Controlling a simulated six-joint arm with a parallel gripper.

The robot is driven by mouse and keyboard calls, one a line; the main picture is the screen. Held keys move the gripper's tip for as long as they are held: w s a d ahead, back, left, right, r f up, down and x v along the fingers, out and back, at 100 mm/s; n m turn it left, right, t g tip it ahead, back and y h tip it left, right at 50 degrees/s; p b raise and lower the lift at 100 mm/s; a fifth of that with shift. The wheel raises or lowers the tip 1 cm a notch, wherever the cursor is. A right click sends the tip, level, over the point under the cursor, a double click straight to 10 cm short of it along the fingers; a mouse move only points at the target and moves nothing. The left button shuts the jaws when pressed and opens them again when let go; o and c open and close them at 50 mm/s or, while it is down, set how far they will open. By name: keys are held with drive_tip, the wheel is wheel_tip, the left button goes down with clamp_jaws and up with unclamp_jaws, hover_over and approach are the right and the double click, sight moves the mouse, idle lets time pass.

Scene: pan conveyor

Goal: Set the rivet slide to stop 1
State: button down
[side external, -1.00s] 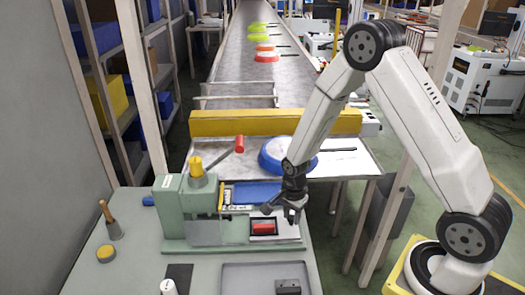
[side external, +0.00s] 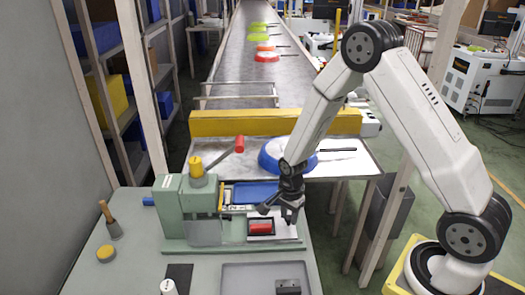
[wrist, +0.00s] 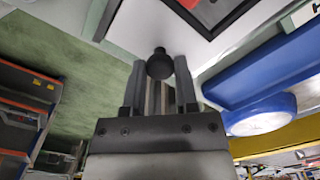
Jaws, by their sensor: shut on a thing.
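The rivet slide (side external: 286,228) is a pale plate on the green press (side external: 187,213), with a black-framed recess holding a red block (side external: 260,229). The wrist view shows its pale surface (wrist: 125,22) and part of the black frame (wrist: 228,18). A round black knob (wrist: 159,64) sits between the fingers of my gripper (wrist: 160,78), which is shut on it. In the side view my gripper (side external: 279,211) is at the slide's right part, behind the recess. A scale strip (side external: 238,208) lies left of my gripper; its marks are too small to read surely.
A blue pan (side external: 270,161) rests at the conveyor's near end, behind my gripper. A yellow beam (side external: 240,123) crosses the conveyor. A blue tray (side external: 256,193) lies behind the slide. A grey tray (side external: 245,279) is in front of the press.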

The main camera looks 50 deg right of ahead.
sight(275, 225)
drive_tip(key=w+a, duration=0.2)
drive_tip(key=shift+w+a+r, duration=0.1)
drive_tip(key=shift+w+a, duration=0.2)
drive_tip(key=shift+w, duration=0.1)
drive_tip(key=shift+c, duration=1.9)
unclamp_jaws()
drive_tip(key=shift+r, duration=0.1)
wheel_tip(275, 225, up, 8)
drive_tip(key=shift+f, duration=0.2)
